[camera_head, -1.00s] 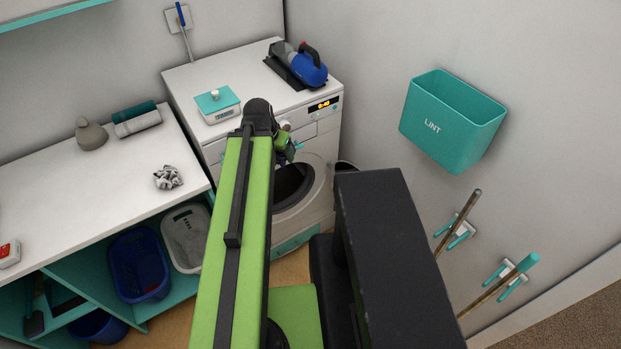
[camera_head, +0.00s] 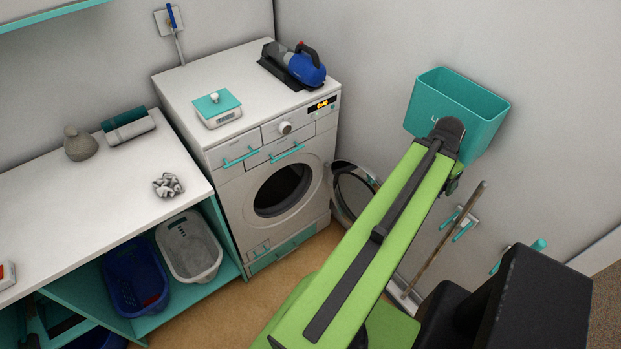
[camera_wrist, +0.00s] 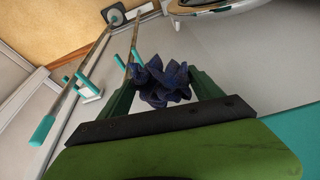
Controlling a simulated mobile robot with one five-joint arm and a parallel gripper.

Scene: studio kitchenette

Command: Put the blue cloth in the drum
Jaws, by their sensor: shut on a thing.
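The blue cloth (camera_wrist: 165,88), dark and crumpled, is held between the fingers of my gripper (camera_wrist: 164,76) in the wrist view. My gripper is shut on it. In the head view the cloth is hidden behind my arm, whose end is in front of the teal lint bin on the right wall. The drum (camera_head: 283,190) is the dark round opening in the front of the white washing machine (camera_head: 228,195). Its round door (camera_head: 346,196) stands open to the right. My gripper is right of the door, apart from the drum.
The teal lint bin (camera_head: 425,98) hangs on the right wall, with a long-handled tool (camera_head: 440,240) below it. A scale (camera_head: 217,108) and a blue hand vacuum (camera_head: 303,68) stand on the machine. A counter (camera_head: 95,215) with baskets below is at left.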

